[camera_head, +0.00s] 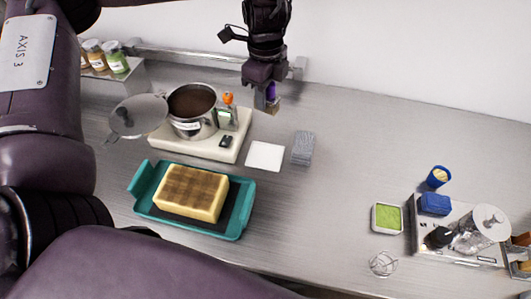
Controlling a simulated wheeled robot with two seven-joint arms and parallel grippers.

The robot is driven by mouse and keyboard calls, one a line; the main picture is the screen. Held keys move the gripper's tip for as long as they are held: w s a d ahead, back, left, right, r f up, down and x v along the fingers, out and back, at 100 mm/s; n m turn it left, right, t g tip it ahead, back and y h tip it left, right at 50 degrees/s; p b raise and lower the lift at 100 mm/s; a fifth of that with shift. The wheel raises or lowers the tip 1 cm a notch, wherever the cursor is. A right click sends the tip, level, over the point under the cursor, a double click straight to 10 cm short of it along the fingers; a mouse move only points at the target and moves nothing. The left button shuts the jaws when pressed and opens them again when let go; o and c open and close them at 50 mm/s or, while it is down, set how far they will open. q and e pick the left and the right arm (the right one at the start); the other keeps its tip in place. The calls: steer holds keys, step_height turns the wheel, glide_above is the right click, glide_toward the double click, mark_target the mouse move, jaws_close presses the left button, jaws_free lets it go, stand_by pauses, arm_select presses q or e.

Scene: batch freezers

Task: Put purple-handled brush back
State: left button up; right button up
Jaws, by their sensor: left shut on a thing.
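My left gripper (265,88) is at the top middle of the head view, near the back wall. It is shut on the purple-handled brush (271,93). Only a short piece of the purple handle and a tan lower end show below the fingers; the rest is hidden by the gripper. The brush is roughly upright, and I cannot tell whether its lower end touches the counter. My right gripper is not in view.
A metal rail (190,54) runs along the back wall. A teal tray (243,212) bears a yellow block (192,192). The counter's middle right is clear.

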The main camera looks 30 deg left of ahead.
arm_select(q)
steer(key=shift+a+r+m, duration=0.2)
steer(key=shift+m, duration=0.4)
step_height(320, 180, down, 16)
steer(key=b, duration=0.2)
steer(key=shift+w+b, duration=0.1)
steer(key=shift+b, duration=0.25)
step_height(320, 180, down, 3)
steer(key=shift+f+b, duration=0.1)
steer(key=shift+b, duration=0.4)
steer(key=shift+f, duration=0.35)
steer(key=shift+f, duration=0.2)
steer(key=o, duration=0.9)
